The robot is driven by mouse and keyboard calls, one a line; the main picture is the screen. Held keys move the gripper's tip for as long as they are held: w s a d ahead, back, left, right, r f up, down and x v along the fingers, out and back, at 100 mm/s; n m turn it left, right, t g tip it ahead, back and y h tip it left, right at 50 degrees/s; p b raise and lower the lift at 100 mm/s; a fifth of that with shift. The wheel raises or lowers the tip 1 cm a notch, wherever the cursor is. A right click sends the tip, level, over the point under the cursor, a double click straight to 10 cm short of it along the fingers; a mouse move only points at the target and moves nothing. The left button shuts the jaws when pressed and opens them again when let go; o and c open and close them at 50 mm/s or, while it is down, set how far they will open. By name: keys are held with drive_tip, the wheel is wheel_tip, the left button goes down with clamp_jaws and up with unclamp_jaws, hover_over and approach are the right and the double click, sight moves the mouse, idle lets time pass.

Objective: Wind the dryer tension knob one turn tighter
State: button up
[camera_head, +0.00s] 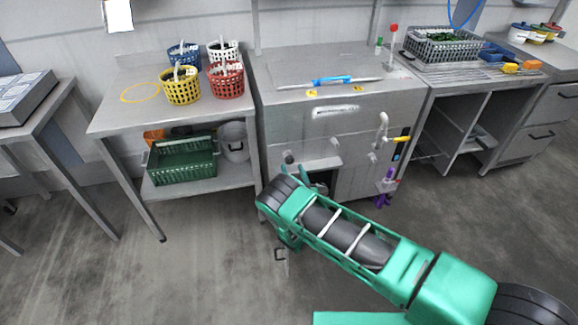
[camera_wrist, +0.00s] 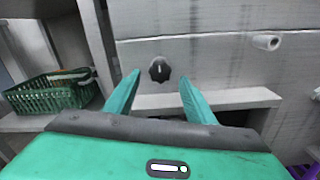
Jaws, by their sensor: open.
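The tension knob (camera_wrist: 159,69) is a small black lobed knob with a pale pointer mark on the grey metal front of the machine. In the wrist view it sits ahead of my gripper (camera_wrist: 154,80), between the lines of the two green fingers. The fingers are apart and empty, and I see no contact with the knob. In the head view my gripper (camera_head: 301,172) is near the lower left of the machine front (camera_head: 290,125). A dark round spot at the front's lower left may be the knob, but it is too small to tell.
A ledge (camera_wrist: 205,100) juts from the machine below the knob. A green crate (camera_head: 183,162) stands on the left table's lower shelf, with several coloured baskets (camera_head: 182,90) above. A yellow-tipped handle (camera_head: 401,139) and purple item (camera_head: 386,184) are at the right. Floor is clear at left.

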sight(290, 162)
drive_tip(key=shift+x, duration=2.05)
